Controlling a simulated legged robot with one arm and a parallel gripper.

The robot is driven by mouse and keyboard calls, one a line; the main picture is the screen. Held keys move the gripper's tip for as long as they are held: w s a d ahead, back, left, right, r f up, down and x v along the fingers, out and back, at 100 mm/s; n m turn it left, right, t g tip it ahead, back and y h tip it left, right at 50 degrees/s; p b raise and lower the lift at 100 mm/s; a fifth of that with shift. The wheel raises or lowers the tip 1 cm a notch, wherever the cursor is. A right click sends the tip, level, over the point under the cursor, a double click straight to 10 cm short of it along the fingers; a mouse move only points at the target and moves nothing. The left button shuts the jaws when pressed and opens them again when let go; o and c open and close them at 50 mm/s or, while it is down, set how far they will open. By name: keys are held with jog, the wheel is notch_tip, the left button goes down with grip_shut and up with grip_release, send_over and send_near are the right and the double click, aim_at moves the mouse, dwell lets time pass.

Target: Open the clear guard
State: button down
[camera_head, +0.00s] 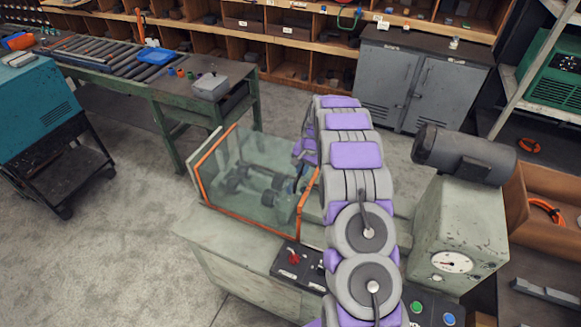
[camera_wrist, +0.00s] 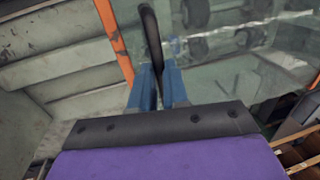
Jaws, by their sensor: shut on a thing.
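The clear guard (camera_head: 252,152) is a see-through box with orange edges on top of the pale green machine, left of my arm in the head view. It covers grey roller-like parts. In the wrist view, its clear pane (camera_wrist: 245,75) and an orange edge strip (camera_wrist: 115,42) lie close in front of me. A black curved handle (camera_wrist: 151,25) stands by the pane. My gripper (camera_wrist: 162,78) has blue fingers shut on this handle. In the head view, my arm hides the gripper and handle.
A red switch (camera_head: 293,257) sits on the machine's front panel. A grey motor (camera_head: 465,153) and a gauge housing (camera_head: 460,225) stand close on the right. A green workbench (camera_head: 160,92) stands behind left. Open floor lies to the left.

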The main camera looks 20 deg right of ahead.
jog(key=s+d+b, duration=0.5)
jog(key=s+d, duration=2.2)
jog(key=shift+r, duration=0.15)
jog(key=shift+d, duration=0.1)
jog(key=c, duration=1.5)
grip_release()
jog(key=o, duration=0.4)
jog(key=shift+d, duration=0.15)
jog(key=r, duration=0.5)
jog(key=s+d+r, duration=0.1)
jog(key=r, duration=0.5)
jog(key=s+d+r+b, duration=0.1)
jog(key=r, duration=0.4)
jog(key=shift+s+d+r, duration=0.15)
jog(key=shift+d+r, duration=0.1)
jog(key=shift+r, duration=0.05)
jog(key=shift+a, duration=0.1)
